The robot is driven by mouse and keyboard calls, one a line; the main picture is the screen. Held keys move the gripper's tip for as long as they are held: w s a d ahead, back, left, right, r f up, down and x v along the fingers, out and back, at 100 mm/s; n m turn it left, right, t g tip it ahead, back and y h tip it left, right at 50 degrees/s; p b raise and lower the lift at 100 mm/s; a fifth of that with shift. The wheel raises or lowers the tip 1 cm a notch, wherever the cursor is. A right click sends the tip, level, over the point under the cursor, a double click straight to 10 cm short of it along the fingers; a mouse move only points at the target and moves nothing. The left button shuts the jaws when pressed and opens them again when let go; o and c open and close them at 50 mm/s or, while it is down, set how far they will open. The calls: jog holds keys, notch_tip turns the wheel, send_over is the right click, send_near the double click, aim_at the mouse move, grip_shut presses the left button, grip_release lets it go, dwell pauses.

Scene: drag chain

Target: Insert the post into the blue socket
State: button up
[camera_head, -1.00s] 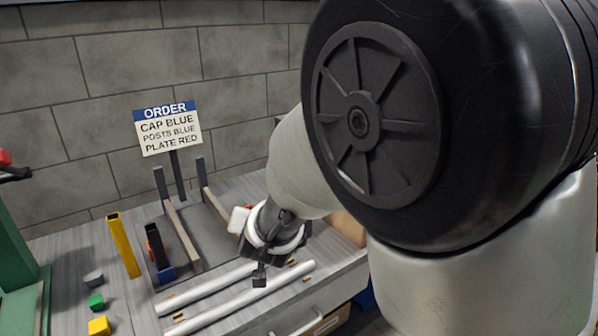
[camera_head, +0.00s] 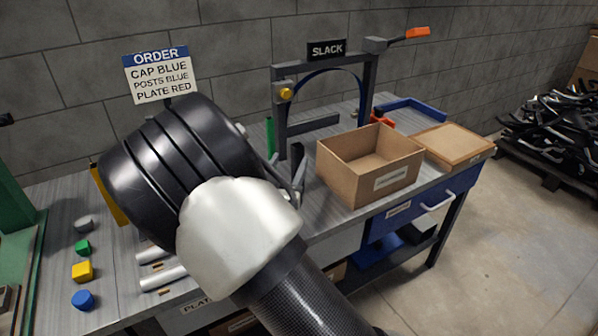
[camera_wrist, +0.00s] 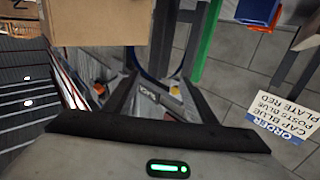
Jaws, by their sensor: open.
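My gripper (camera_wrist: 160,88) is open and empty, its two dark fingers spread apart in the wrist view. In the head view it is mostly behind my arm, with dark finger parts (camera_head: 298,176) showing left of the cardboard box. A green upright post (camera_head: 270,137) stands just behind it; it also shows in the wrist view (camera_wrist: 206,40). A yellow post (camera_head: 108,196) stands left of my arm, partly covered. A blue piece (camera_wrist: 255,12) is at the wrist view's top edge; I cannot tell whether it is a post or the socket. No blue socket is clear in the head view.
An open cardboard box (camera_head: 340,165) stands right of my gripper, close to it. Behind is a grey frame (camera_head: 370,78) with a SLACK sign. Small coloured blocks (camera_head: 82,271) and white tubes (camera_head: 165,278) lie at left. The order sign (camera_head: 157,76) reads posts blue.

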aim_at(295, 153)
jog(key=w, duration=0.3)
jog(key=w+d, duration=0.1)
jog(key=w, duration=0.2)
jog(key=shift+w+d, duration=0.1)
jog(key=shift+d, duration=0.05)
jog(key=shift+w+d+r+b, duration=0.1)
jog(key=shift+w+d+b, duration=0.15)
jog(key=shift+w, duration=0.6)
jog(key=shift+w+d+b, duration=0.15)
jog(key=shift+w+d, duration=0.05)
jog(key=shift+w, duration=0.65)
jog(key=shift+w+d+r+b, duration=0.1)
jog(key=shift+w+d+b, duration=0.15)
jog(key=shift+w, duration=0.6)
grip_shut()
